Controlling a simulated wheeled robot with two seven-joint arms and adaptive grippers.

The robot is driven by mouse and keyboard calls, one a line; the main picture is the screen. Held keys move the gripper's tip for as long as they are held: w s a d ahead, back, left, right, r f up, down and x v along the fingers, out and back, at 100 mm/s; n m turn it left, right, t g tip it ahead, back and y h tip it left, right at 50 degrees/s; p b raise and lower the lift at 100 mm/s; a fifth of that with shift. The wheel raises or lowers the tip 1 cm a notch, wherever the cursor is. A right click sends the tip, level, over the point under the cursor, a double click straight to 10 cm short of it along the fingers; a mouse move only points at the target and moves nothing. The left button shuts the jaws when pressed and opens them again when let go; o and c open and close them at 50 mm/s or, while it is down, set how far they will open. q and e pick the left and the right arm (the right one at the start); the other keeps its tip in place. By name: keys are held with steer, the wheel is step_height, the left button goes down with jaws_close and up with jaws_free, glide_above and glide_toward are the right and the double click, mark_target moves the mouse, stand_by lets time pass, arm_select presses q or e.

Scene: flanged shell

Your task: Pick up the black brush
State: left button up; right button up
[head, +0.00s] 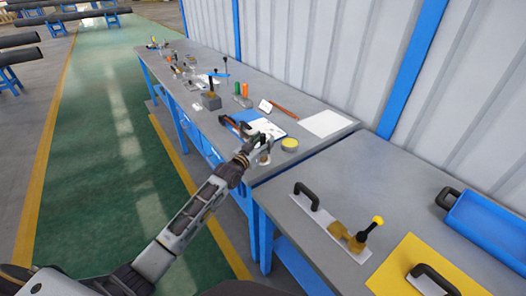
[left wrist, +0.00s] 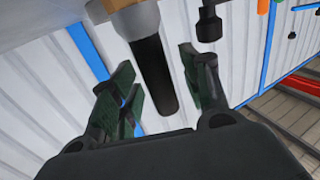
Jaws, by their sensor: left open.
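My left gripper (head: 262,145) is over the near end of the long grey table in the head view. In the left wrist view the left gripper (left wrist: 160,88) is open, with its dark fingers apart. A black handle with a tan and pale band at its upper end in the picture, apparently the black brush (left wrist: 153,72), lies between the two fingers. A gap shows on both sides of it, so it is not gripped. In the head view the gripper mostly hides it. My right gripper is not in view.
A yellow-topped can (head: 290,144) stands close to the gripper's right. A blue clipboard (head: 262,122) and a white sheet (head: 327,123) lie behind. A corrugated wall (head: 300,50) closes the back.

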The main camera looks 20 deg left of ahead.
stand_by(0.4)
arm_select(q)
jaws_close()
steer(key=shift+r, duration=0.1)
steer(key=shift+r, duration=4.95)
steer(key=shift+a, duration=0.1)
